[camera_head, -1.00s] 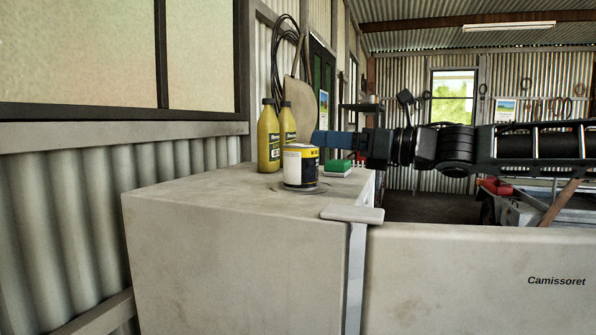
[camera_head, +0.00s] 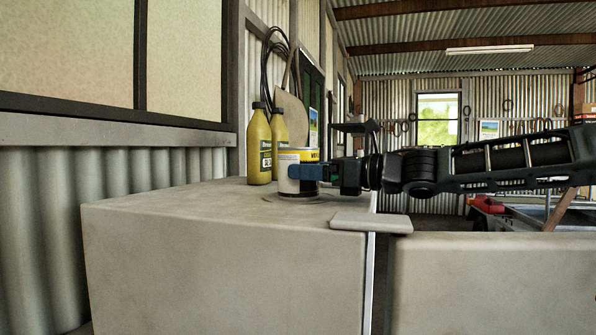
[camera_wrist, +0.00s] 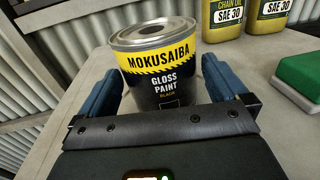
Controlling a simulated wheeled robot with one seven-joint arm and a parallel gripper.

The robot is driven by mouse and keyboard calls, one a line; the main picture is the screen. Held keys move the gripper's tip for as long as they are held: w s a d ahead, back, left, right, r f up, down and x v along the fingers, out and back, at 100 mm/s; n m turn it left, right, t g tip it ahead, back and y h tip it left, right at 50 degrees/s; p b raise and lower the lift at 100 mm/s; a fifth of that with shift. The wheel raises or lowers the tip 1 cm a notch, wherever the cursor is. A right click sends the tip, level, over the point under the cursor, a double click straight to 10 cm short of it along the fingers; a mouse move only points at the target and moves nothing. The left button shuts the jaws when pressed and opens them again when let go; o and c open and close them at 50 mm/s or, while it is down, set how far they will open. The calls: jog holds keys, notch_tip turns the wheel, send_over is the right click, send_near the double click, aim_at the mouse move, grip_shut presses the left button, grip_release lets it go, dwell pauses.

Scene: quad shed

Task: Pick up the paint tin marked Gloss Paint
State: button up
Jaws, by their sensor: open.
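The paint tin marked Gloss Paint (camera_wrist: 165,75) stands upright in the wrist view, with a yellow and black label, the brand word MOKUSAIBA and a silver lid. In the head view the tin (camera_head: 290,172) stands on top of the pale cabinet (camera_head: 225,235). My gripper (camera_wrist: 155,75) is open, with one blue finger on each side of the tin. I cannot tell whether the fingers touch it. In the head view my gripper (camera_head: 304,172) reaches in from the right and hides part of the tin.
Two yellow chain oil bottles (camera_head: 259,148) stand just behind the tin. A green and white block (camera_wrist: 300,78) lies to its right in the wrist view. A corrugated wall (camera_head: 130,180) runs along the left. A flat grey piece (camera_head: 371,222) lies at the cabinet's front right corner.

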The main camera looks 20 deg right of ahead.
jog(key=shift+p+x, duration=0.35)
jog(key=shift+x, duration=1.45)
jog(key=shift+c, duration=0.5)
jog(key=shift+r, duration=0.1)
jog(key=c, duration=1)
jog(key=shift+r, duration=0.1)
jog(key=shift+c, duration=0.5)
